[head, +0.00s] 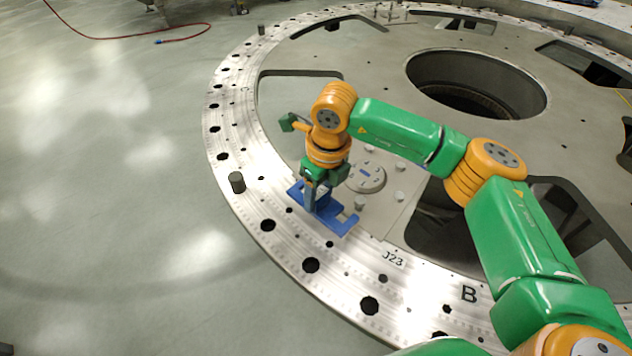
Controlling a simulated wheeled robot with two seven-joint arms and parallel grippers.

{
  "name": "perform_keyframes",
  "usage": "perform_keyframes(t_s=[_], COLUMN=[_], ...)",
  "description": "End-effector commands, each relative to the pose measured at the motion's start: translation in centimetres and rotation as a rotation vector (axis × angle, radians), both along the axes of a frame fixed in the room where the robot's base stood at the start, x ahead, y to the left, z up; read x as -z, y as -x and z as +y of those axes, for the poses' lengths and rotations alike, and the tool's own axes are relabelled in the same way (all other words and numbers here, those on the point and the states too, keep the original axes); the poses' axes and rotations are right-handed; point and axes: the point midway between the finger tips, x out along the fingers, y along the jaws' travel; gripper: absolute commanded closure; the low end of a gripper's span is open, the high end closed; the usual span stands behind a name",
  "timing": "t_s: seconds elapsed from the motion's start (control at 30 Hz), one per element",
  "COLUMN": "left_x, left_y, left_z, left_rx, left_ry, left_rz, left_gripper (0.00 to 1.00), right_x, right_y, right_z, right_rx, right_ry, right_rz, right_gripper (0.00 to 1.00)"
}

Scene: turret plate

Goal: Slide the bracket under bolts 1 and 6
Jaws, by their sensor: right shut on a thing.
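A blue bracket (338,221) sits low over the silvery rim of the turret plate (285,225), near the J23 mark. My right gripper (312,207) reaches down from above and is shut on the bracket's upright part. A round grey fitting (366,177) stands just behind the bracket. Small bolt-like studs (359,203) stand beside it, close to the bracket's right end. I cannot read any bolt numbers, and cannot tell whether the bracket touches the plate. My left gripper is not in view.
A dark upright pin (237,182) stands on the rim left of the bracket. The rim has several open holes (311,265). A large round opening (476,84) lies farther back. A red hose (120,38) lies on the floor, which is otherwise largely clear at left.

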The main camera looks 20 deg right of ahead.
Motion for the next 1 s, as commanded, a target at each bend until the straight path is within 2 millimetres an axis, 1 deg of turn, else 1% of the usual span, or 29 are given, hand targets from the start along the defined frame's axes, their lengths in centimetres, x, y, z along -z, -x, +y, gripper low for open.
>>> perform_keyframes(t_s=[0.03, 0.23, 0.4, 0.53, 1.0], left_x=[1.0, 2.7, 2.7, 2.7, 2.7], left_y=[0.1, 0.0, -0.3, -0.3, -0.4], left_z=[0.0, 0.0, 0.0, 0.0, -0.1], left_rx=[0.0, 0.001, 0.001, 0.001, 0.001], left_ry=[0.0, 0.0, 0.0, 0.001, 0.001], left_rz=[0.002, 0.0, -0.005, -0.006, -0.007], left_gripper=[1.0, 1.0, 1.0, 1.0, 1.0], right_x=[1.2, 3.9, 3.6, 3.5, 3.5], right_y=[0.0, 0.0, -0.9, -1.2, -1.3], right_z=[0.0, 0.0, -1.4, -2.0, -2.2], right_rx=[0.0, 0.0, 0.002, 0.0, 0.0], right_ry=[0.0, 0.0, 0.0, -0.001, -0.001], right_rz=[-0.001, -0.001, -0.003, -0.003, -0.003], right_gripper=[1.0, 1.0, 1.0, 1.0, 1.0])
